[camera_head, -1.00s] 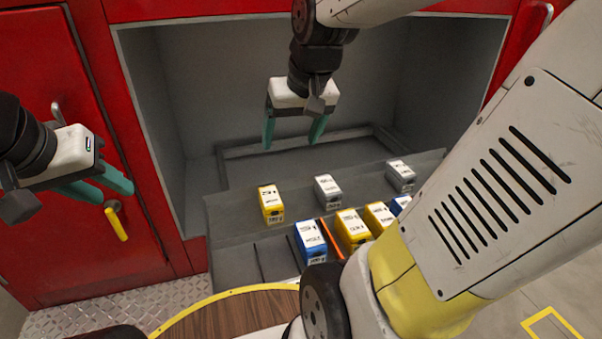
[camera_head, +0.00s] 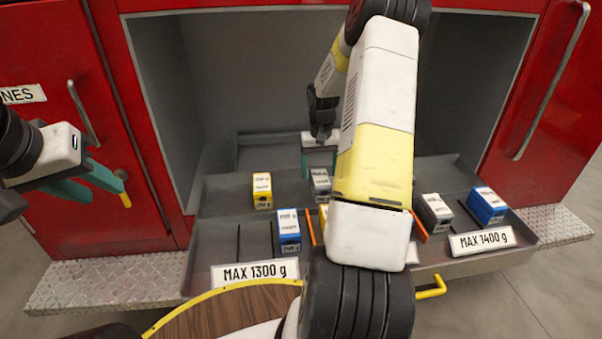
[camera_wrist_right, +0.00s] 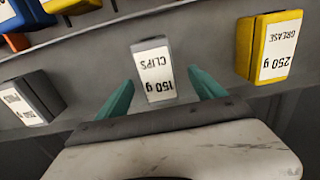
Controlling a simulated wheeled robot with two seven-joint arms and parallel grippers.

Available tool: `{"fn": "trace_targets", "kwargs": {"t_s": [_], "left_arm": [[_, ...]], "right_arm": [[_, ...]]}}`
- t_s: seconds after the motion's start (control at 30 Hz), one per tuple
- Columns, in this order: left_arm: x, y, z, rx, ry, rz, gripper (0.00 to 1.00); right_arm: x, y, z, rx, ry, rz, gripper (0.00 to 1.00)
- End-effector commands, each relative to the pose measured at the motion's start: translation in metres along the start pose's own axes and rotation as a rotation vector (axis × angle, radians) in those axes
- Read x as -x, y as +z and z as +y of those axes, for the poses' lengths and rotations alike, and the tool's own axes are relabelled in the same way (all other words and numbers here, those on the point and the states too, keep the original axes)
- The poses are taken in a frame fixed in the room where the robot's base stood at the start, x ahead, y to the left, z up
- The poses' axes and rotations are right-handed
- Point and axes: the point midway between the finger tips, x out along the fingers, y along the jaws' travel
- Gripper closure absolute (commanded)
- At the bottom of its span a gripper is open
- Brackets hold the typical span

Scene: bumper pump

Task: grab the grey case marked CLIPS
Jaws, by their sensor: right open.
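The grey case marked CLIPS (camera_wrist_right: 154,72) has a white 150 g label and stands between the teal fingers of my right gripper (camera_wrist_right: 161,80) in the right wrist view. The fingers are open, with a gap on each side of the case. In the head view the grey case (camera_head: 320,181) shows just below my right gripper (camera_head: 319,158), partly hidden by it and my arm. My left gripper (camera_head: 106,190) is open and empty at the left, in front of the red cabinet door.
A yellow GREASE case (camera_wrist_right: 268,46) stands to one side of the grey case; another grey case (camera_wrist_right: 32,98) stands on the other. The cabinet's side walls flank my right arm.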

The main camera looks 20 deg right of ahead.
Motion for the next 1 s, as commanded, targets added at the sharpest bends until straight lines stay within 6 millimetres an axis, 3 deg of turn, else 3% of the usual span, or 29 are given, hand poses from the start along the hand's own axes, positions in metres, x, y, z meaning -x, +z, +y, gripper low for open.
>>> {"fn": "trace_targets", "kwargs": {"t_s": [0.5,0.77,1.0], "left_arm": [[0.0,0.0,0.0,0.0,0.0,0.0,0.64],[0.0,0.0,0.0,0.0,0.0,0.0,0.64],[0.0,0.0,0.0,0.0,0.0,0.0,0.64]], "right_arm": [[-0.062,0.001,0.004,0.001,-0.001,-0.003,0.22],[-0.067,0.001,0.005,0.0,0.0,0.0,0.22],[-0.067,0.001,0.005,0.0,0.0,-0.001,0.67]]}}
